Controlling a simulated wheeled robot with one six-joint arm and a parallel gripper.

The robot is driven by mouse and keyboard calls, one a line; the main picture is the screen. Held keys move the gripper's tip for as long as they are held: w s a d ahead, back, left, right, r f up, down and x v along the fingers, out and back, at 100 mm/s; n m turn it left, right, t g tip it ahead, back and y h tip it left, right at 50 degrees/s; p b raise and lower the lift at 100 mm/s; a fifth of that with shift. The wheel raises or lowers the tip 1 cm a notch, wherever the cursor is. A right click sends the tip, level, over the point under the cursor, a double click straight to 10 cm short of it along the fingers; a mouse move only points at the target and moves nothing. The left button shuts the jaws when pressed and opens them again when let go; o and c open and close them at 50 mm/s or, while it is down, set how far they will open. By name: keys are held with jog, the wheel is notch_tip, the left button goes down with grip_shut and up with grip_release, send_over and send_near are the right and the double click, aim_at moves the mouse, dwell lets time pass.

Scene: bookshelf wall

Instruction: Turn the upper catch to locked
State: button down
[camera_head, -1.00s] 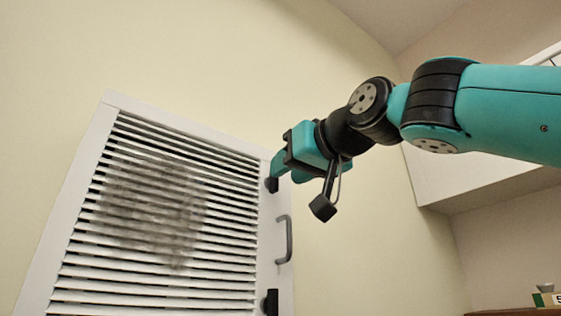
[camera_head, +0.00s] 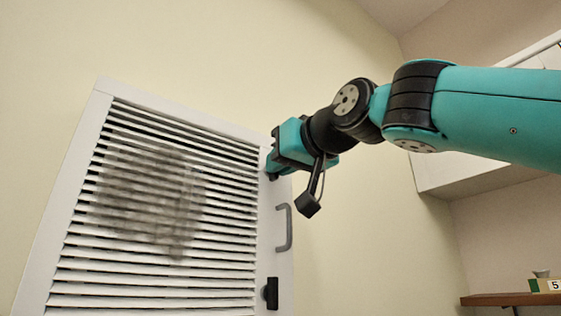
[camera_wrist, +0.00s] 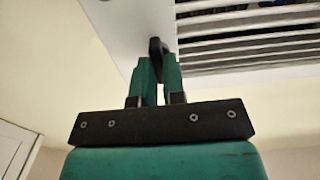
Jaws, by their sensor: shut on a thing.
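A white slatted vent panel (camera_head: 276,255) is on the wall, with a dark smudge across its slats. The upper catch is at the panel's top right edge, and my gripper (camera_head: 272,168) mostly hides it in the head view. In the wrist view the upper catch (camera_wrist: 156,46) is a small black knob between the fingertips of my gripper (camera_wrist: 157,68), which is shut on it. Whether the catch stands at locked cannot be told. The lower catch (camera_head: 270,293) is black and upright, lower on the same edge.
A grey pull handle (camera_head: 284,228) sticks out between the two catches, just below my gripper. A white cabinet (camera_head: 450,172) hangs on the right wall. The wall between is clear.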

jog(key=shift+s+a+f+n+b, duration=0.1)
jog(key=shift+n+b, duration=0.15)
jog(key=shift+n, duration=4.15)
jog(key=shift+a+f+n+b, duration=0.1)
jog(key=shift+n+b, duration=0.1)
jog(key=shift+n, duration=4.2)
jog(key=c, duration=1.2)
grip_release()
